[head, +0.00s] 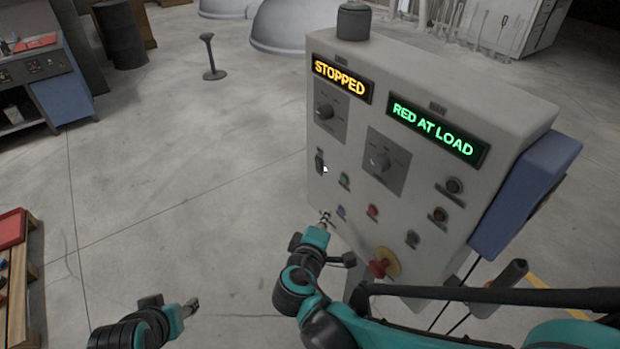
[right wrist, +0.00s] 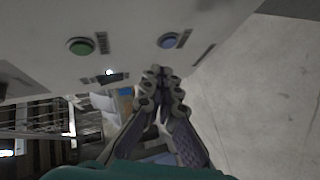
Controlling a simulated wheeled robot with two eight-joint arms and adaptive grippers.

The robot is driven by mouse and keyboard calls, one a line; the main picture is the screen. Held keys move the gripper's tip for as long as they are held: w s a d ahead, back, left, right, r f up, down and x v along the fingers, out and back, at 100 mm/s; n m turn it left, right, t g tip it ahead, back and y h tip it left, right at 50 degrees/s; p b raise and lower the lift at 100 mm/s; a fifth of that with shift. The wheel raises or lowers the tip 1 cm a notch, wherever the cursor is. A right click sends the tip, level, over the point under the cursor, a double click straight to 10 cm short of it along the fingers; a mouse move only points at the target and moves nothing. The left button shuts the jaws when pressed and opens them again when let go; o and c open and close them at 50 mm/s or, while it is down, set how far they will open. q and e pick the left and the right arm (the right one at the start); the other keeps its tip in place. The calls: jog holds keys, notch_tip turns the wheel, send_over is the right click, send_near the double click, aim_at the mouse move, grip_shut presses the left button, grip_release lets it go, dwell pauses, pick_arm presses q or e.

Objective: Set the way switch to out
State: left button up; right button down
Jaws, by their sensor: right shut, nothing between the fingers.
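The grey control panel (head: 290,90) has a small black lever switch (head: 320,161) at its left edge, with a white tip at its lower end. I take this to be the way switch, but its label is too small to read. In the right wrist view a dark lever with a bright spot (right wrist: 112,78) looks like the same switch. My right gripper (head: 325,219) is shut and empty, below the switch and near the blue button (head: 341,211). Its fingertips (right wrist: 162,75) point toward the panel, apart from the lever. My left gripper (head: 191,307) hangs low at left; its jaws are unclear.
The panel shows a lit STOPPED display (head: 340,79) and a green RED AT LOAD display (head: 437,131). Nearby are two rotary knobs, a green button (head: 344,179), a red button (head: 372,211) and a red mushroom stop (head: 379,268).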

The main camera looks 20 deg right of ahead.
pick_arm(q)
jog(key=shift+s+a+f, duration=0.3)
jog(key=shift+s+f, duration=0.05)
jog(key=shift+s, duration=0.15)
pick_arm(e)
jog(key=a+r+n+t, duration=0.4)
jog(key=a+t, duration=0.1)
jog(key=a, duration=0.3)
jog(key=shift+w+r+h, duration=0.2)
jog(key=shift+r+h, duration=0.1)
jog(key=shift+r, duration=0.05)
jog(key=b, duration=0.2)
send_near(315, 160)
jog(key=w+a, duration=0.1)
jog(key=w, duration=0.3)
pick_arm(q)
notch_tip(315, 160, down, 2)
jog(key=shift+f+b, duration=0.1)
jog(key=shift+b, duration=0.2)
pick_arm(e)
jog(key=d, duration=0.1)
jog(key=w+d, duration=0.1)
jog(key=d, duration=0.1)
jog(key=shift+w+d+f, duration=0.1)
jog(key=shift+w+d, duration=0.15)
